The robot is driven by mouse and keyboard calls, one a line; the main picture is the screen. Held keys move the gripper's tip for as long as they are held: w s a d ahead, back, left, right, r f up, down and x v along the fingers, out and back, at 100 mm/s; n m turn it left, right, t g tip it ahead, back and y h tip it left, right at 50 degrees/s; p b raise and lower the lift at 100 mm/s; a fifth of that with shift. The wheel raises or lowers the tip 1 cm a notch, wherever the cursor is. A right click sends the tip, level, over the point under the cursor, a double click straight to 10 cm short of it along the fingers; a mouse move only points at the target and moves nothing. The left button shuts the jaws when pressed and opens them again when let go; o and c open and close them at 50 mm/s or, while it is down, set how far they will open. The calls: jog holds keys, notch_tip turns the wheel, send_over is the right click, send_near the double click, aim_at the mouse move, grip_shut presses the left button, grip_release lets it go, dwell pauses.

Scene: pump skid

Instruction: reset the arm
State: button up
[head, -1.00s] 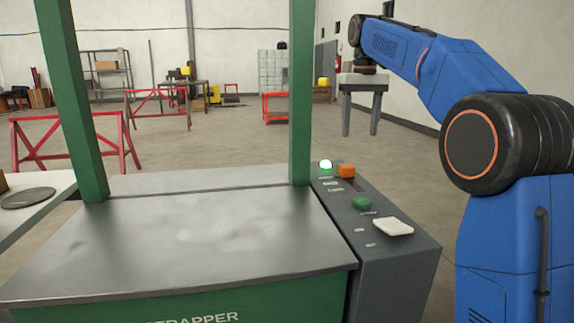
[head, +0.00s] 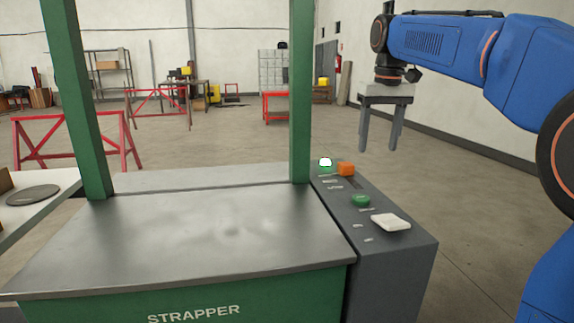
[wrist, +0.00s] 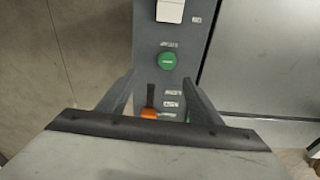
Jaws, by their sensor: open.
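My gripper (head: 379,142) hangs from my blue arm in the head view, fingers pointing down, spread apart with nothing between them. It is raised above and beyond the back right part of the strapper's grey control panel (head: 392,258). In the wrist view, the two fingers (wrist: 165,90) frame the panel from above. The panel carries a lit green-white lamp (head: 325,163), an orange slide knob (head: 346,169) at the far end of a slot, a green button (head: 361,200) and a white rocker or pad (head: 391,222). The wrist housing partly hides the orange knob in the wrist view.
The strapper's steel top (head: 190,235) is bare, with two green posts (head: 302,90) rising from it. A side table (head: 35,215) with a dark disc stands at left. Red trestles (head: 75,140) stand behind. The floor right of the panel is clear.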

jog(key=s+d+f, duration=0.1)
jog(key=s+f, duration=0.2)
jog(key=s, duration=0.3)
jog(key=s+d+f+t, duration=0.1)
jog(key=s+f, duration=0.3)
jog(key=s, duration=0.2)
jog(key=s+d+f+m+t, duration=0.1)
jog(key=s+f, duration=0.3)
jog(key=s, duration=0.2)
jog(key=shift+s+d, duration=0.25)
jog(key=s+d+f+t, duration=0.1)
jog(key=s+f, duration=1.4)
jog(key=f, duration=0.2)
jog(key=shift+d+f+m+t, duration=0.25)
jog(key=shift+d+m+t, duration=0.1)
jog(key=shift+m+t, duration=0.05)
